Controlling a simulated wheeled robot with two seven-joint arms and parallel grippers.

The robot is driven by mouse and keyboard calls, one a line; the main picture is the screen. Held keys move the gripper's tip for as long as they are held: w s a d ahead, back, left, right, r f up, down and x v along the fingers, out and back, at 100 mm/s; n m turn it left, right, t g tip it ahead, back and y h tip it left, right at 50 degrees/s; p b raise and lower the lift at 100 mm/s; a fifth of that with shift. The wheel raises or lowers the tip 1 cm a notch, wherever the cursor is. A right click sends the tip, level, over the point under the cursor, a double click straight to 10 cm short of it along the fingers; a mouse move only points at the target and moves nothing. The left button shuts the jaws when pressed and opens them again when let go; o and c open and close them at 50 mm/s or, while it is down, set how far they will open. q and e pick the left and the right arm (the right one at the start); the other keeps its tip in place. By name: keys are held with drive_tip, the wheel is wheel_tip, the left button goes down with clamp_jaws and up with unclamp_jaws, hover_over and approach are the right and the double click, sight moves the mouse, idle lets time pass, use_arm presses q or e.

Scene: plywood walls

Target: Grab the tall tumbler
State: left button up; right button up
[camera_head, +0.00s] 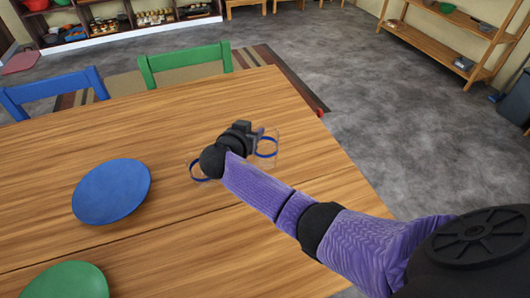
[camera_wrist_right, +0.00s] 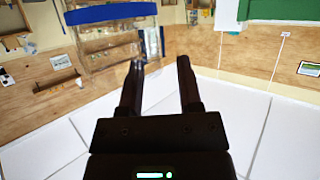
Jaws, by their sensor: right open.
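A clear tumbler with a blue band (camera_head: 267,153) stands on the wooden table, close beside my right gripper (camera_head: 250,130) and partly behind it. A second clear glass with a blue band (camera_head: 197,172) stands to the left of my right wrist, partly hidden by it. The first looks like the taller one, but their outlines are faint. In the wrist view, a clear glass with a blue band (camera_wrist_right: 110,13) fills the upper left, beyond the fingers. My right gripper (camera_wrist_right: 159,68) is open, with nothing visible between its fingers. My left gripper is not in view.
A blue plate (camera_head: 111,192) and a green plate (camera_head: 65,282) lie on the table (camera_head: 150,135) at the left. Blue (camera_head: 55,92) and green (camera_head: 185,60) chairs stand at its far edge. Shelves (camera_head: 450,38) stand farther off. The tabletop between plates and glasses is clear.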

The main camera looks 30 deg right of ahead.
clamp_jaws()
drive_tip(key=shift+f, duration=0.15)
idle(1.1)
